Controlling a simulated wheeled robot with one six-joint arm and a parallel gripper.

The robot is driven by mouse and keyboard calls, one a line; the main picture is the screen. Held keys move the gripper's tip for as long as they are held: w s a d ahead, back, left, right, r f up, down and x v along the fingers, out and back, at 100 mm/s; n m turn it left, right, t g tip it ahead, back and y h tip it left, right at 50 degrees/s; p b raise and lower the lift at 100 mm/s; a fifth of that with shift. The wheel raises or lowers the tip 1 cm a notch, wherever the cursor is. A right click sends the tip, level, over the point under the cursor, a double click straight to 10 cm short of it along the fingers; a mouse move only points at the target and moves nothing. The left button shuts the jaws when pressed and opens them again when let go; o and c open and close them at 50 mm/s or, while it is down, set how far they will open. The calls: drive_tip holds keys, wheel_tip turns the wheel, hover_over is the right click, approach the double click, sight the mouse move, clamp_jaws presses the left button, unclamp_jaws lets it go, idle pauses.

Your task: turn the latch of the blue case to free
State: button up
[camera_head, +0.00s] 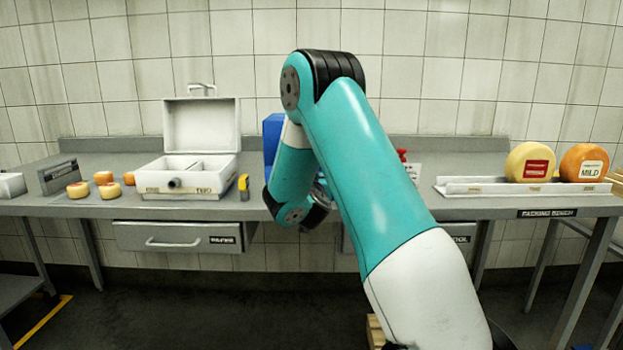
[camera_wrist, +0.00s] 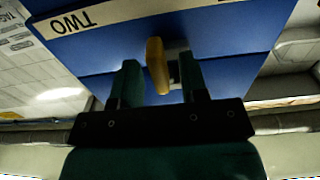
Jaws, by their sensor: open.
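The blue case (camera_head: 272,137) stands on the bench, mostly hidden behind my arm in the head view. In the wrist view the front of the blue case (camera_wrist: 215,38) fills the upper middle, with a pale strip lettered "TWO" that reads upside down. Its yellow latch (camera_wrist: 157,66) sticks out from the front on a grey mount. My gripper (camera_wrist: 160,82) is open, one dark green finger on each side of the latch. I cannot tell whether either finger touches it.
An open white case (camera_head: 188,188) stands on the bench left of my arm, with small cheeses (camera_head: 104,178) beside it. A yellow item (camera_head: 243,186) is at its right. Two large cheese wheels (camera_head: 530,162) stand on a white tray (camera_head: 478,187) at the right.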

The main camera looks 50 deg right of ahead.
clamp_jaws()
drive_tip(key=n, duration=0.4)
drive_tip(key=shift+a+n+b, duration=0.1)
drive_tip(key=shift+n+b, duration=0.2)
drive_tip(key=shift+b, duration=0.05)
drive_tip(key=n, duration=0.4)
drive_tip(key=shift+w+n, duration=0.15)
drive_tip(key=shift+n, duration=0.15)
drive_tip(key=n+p, duration=0.1)
drive_tip(key=n, duration=0.3)
drive_tip(key=shift+a+f+n, duration=0.1)
drive_tip(key=shift+n, duration=0.2)
drive_tip(key=shift+f+n+p, duration=0.15)
drive_tip(key=shift+n+p, duration=0.7)
drive_tip(key=shift+n, duration=1.25)
